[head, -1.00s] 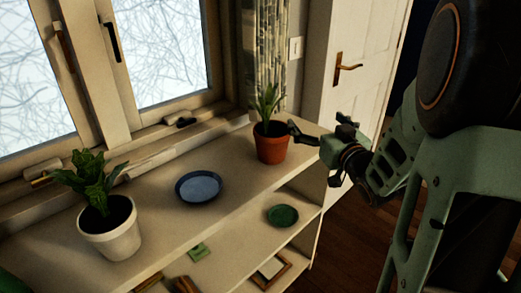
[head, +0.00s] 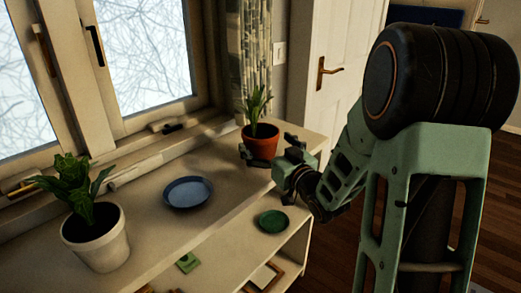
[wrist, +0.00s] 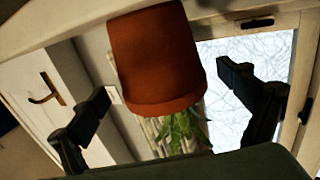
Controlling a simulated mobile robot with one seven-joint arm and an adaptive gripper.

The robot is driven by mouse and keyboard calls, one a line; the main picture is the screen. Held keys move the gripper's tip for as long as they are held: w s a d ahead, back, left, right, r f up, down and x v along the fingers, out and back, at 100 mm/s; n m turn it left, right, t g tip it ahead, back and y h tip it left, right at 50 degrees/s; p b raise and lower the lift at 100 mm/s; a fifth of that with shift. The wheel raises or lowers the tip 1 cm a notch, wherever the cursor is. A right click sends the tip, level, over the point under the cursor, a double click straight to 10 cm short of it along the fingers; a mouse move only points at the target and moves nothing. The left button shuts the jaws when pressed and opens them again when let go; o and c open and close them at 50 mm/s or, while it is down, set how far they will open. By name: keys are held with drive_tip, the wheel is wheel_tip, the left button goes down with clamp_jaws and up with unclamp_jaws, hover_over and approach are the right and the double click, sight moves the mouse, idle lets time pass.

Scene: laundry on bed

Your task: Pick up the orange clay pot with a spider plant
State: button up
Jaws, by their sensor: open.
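The orange clay pot with a spider plant (head: 261,144) stands upright at the far right end of the shelf top. Its green leaves rise above the rim. My gripper (head: 269,149) is open at the pot, with one finger on the pot's left and the other on its right. In the wrist view, the pot (wrist: 157,58) appears upside down between the two spread fingers (wrist: 165,84), with a gap on each side.
A blue plate (head: 188,191) and a white pot with a leafy plant (head: 97,245) stand on the shelf top (head: 150,225). The window (head: 145,60) and curtain (head: 249,50) are behind, and a white door (head: 335,75) is beyond.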

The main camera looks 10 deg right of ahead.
sight(254, 130)
drive_tip(key=shift+x, duration=1.55)
drive_tip(key=shift+c, duration=0.5)
drive_tip(key=shift+s+f, duration=0.1)
drive_tip(key=c, duration=1.7)
drive_tip(key=shift+c, duration=1.1)
drive_tip(key=shift+r, duration=0.3)
